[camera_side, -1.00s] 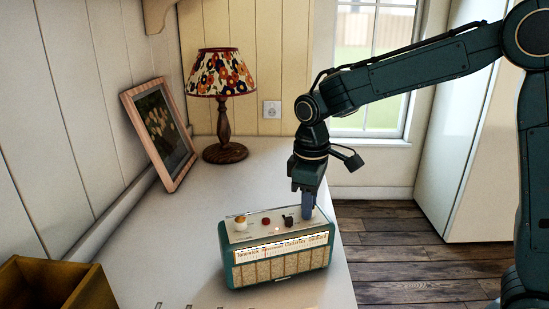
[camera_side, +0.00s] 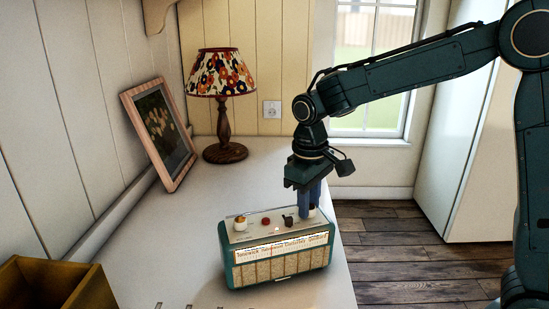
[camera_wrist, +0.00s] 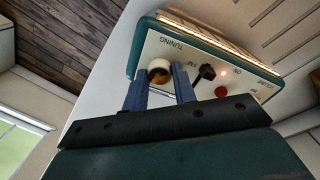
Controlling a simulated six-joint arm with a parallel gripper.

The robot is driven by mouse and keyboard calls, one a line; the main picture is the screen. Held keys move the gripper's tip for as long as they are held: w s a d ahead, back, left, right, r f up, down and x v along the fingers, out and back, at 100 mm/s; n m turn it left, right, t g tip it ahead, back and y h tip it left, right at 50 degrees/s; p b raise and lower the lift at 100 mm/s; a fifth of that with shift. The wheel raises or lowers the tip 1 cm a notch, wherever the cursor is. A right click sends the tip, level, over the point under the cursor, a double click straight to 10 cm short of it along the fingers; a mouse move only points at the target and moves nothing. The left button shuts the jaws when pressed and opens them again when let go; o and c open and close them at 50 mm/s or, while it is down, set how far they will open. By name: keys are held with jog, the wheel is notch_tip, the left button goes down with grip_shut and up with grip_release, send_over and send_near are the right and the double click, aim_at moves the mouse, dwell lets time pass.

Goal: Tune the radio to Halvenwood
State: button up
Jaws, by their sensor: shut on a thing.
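The teal radio (camera_side: 277,272) stands upright on the white counter, its lit dial strip (camera_side: 282,247) with station names facing the side camera; the names are too small to read surely. My gripper (camera_side: 310,212) points down at the right end of the radio's top. In the wrist view my gripper (camera_wrist: 161,85) has its blue fingers on either side of the round cream-and-brown knob (camera_wrist: 159,73) beside the word TUNING, and it is shut on this knob. The fingers hide most of the knob in the side view. The dial's pointer cannot be made out.
On the radio's top are a black lever (camera_wrist: 205,73), a red button (camera_wrist: 221,91) and a lit red lamp (camera_wrist: 224,73). Another cream knob (camera_side: 240,223) sits at the left end. A lamp (camera_side: 224,115), a picture frame (camera_side: 160,134) and a wooden box (camera_side: 55,290) stand clear of the radio.

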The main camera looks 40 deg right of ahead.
aim_at(313, 209)
jog(key=o, duration=1)
jog(key=shift+r, duration=0.1)
notch_tip(313, 209, up, 14)
jog(key=shift+a+f, duration=0.2)
jog(key=shift+a, duration=0.2)
jog(key=shift+s, duration=0.1)
jog(key=s+d+t, duration=0.3)
jog(key=s+d, duration=0.3)
jog(key=s, duration=0.4)
jog(key=s+f+m+t, duration=0.1)
jog(key=s+f+t, duration=0.1)
jog(key=s+f, duration=0.4)
jog(key=s, duration=0.5)
jog(key=shift+s+f+m+t+y, duration=0.3)
jog(key=shift+f, duration=0.1)
